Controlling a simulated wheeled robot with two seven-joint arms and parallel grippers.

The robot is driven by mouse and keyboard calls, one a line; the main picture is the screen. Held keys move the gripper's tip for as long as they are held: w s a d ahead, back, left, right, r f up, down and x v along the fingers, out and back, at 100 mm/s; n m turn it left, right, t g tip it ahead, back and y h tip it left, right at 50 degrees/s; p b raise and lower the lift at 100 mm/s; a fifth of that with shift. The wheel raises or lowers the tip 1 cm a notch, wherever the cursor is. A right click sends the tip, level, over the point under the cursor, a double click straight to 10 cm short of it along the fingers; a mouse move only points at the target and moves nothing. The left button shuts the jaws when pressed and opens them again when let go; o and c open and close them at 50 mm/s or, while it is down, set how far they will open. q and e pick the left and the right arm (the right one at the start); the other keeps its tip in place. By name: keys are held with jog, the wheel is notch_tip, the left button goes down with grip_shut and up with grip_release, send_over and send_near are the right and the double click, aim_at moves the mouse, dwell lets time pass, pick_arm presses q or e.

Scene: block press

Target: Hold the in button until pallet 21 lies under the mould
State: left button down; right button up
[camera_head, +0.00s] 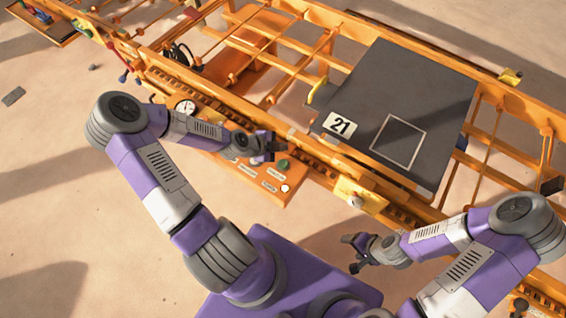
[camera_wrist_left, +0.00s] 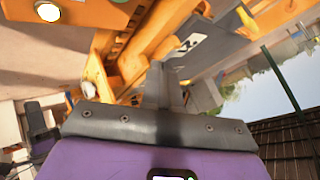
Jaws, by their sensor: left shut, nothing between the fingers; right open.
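Pallet 21 (camera_head: 436,85) is a dark grey plate with a white "21" label and a white square outline. It lies flat on the orange rail frame, right of centre in the head view. The orange button panel (camera_head: 225,161) carries small labels I cannot read, a green button (camera_head: 283,163) and a white round lamp (camera_head: 285,188). The lamp also shows in the left wrist view (camera_wrist_left: 48,12). My left gripper (camera_head: 275,151) is shut and empty, close to the green button; contact cannot be told. My right gripper (camera_head: 352,247) is open and empty, away from the panel. I cannot make out the mould.
The orange frame (camera_head: 390,180) with its rails runs diagonally across the head view. A yellow block with a knob (camera_head: 360,195) sits on its near side. A gauge (camera_head: 186,106) stands left of the panel. Sandy floor (camera_head: 50,180) is mostly clear at left.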

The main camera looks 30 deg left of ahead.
pick_arm(q)
jog(key=shift+f, duration=0.1)
jog(key=b, duration=0.6)
send_over(281, 165)
notch_tip(281, 165, down, 7)
jog(key=shift+f, duration=0.15)
jog(key=shift+f+b, duration=0.6)
jog(key=shift+f, duration=0.1)
dwell(1.1)
jog(key=shift+f+b, duration=0.4)
